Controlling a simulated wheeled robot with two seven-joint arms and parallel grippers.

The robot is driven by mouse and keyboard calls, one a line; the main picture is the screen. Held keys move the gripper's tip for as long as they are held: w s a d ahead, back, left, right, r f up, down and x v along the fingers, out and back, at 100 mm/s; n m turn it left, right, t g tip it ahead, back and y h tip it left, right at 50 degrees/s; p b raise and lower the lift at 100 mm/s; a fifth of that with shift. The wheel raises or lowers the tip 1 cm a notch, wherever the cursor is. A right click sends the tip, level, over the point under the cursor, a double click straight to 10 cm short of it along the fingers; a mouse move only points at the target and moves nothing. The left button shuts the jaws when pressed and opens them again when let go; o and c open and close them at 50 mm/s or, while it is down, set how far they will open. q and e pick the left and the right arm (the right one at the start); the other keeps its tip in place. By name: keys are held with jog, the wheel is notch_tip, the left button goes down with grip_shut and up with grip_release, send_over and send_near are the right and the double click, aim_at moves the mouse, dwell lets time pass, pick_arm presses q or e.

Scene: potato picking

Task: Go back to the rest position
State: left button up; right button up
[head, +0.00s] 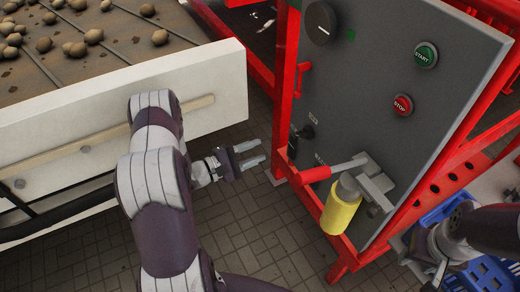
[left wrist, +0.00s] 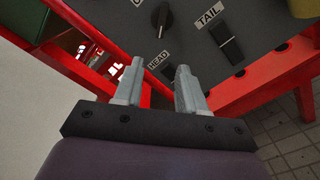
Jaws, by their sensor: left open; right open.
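My left gripper (head: 250,154) is open and empty in the head view. It hangs between the white conveyor side and the grey control panel, a little left of the panel's red frame. In the left wrist view its two fingers (left wrist: 160,85) stand apart, pointing toward the panel's lower switches, with nothing between them. My right arm (head: 475,240) shows at the lower right of the head view, over a blue crate. My right gripper (head: 440,272) is partly cut off by the frame's bottom edge.
The grey control panel (head: 400,110) carries a green START button (head: 426,55), a red STOP button (head: 403,104) and a red-handled valve with a yellow cylinder (head: 340,208). The conveyor (head: 225,85) with potatoes is at left. A blue crate (head: 490,275) is lower right. Tiled floor lies between.

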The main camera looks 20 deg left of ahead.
dwell(0.4)
pick_arm(q)
jog(key=s+a+f+m+g+y, duration=0.6)
jog(key=a+f+m+g+y, duration=0.2)
jog(key=f+m+y, duration=0.2)
jog(key=s+d+r+m+g, duration=0.2)
jog(key=s+d+r, duration=0.3)
jog(key=d+r, duration=0.3)
jog(key=s+d+r+m+g+y, duration=0.1)
jog(key=s+d+r+m+g, duration=0.1)
jog(key=s+d+r+m, duration=0.3)
notch_tip(320, 180, up, 5)
jog(key=s+d, duration=0.1)
jog(key=d, duration=0.1)
jog(key=shift+d+f+m+g, duration=0.2)
jog(key=shift+d+m+g, duration=0.1)
jog(key=shift+d+g, duration=0.1)
